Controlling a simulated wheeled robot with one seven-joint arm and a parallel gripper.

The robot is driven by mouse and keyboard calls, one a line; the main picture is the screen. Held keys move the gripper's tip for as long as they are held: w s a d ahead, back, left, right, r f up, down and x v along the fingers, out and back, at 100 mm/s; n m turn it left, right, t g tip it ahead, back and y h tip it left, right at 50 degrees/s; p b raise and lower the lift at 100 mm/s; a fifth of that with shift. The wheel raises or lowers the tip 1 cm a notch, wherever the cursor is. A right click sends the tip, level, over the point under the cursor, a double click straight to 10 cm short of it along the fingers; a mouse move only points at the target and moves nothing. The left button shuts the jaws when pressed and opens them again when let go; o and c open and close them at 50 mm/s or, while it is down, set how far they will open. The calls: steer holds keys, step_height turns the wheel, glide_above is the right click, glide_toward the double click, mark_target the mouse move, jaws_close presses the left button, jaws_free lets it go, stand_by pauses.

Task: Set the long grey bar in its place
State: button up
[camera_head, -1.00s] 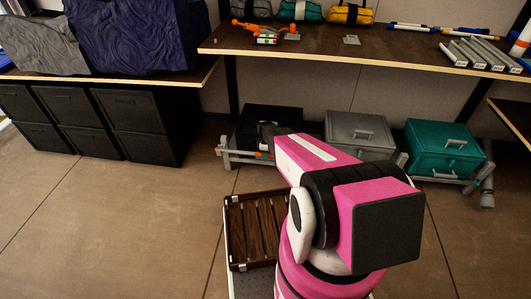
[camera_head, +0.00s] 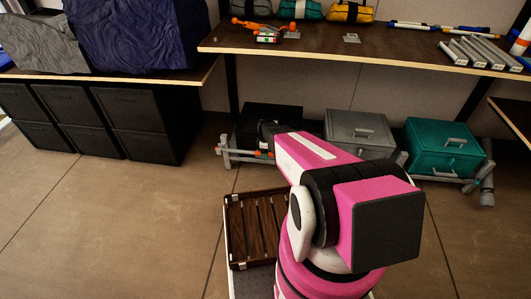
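Several grey bars (camera_head: 483,52) lie side by side on the right of the upper shelf. Other grey bars (camera_head: 240,157) lie low on the floor rack in front of the black box, with a small orange part beside them. I cannot tell which bar is the long grey one. My pink arm reaches away from me toward the black box. The dark end of my gripper (camera_head: 267,131) shows just past the arm, in front of that box. Its fingertips are hidden or too small to make out, so I cannot see whether it holds anything.
A black box (camera_head: 272,115), a grey box (camera_head: 358,130) and a teal box (camera_head: 443,148) stand under the shelf (camera_head: 375,45). A slatted brown tray (camera_head: 256,229) is beside my arm. Black drawers (camera_head: 125,120) stand at left. The left floor is clear.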

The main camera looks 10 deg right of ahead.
steer(key=shift+r, duration=3.75)
steer(key=s+d+r+m, duration=0.1)
steer(key=s+r+m, duration=1.3)
steer(key=s+r, duration=0.6)
steer(key=shift+s+r, duration=0.25)
steer(key=shift+s, duration=0.6)
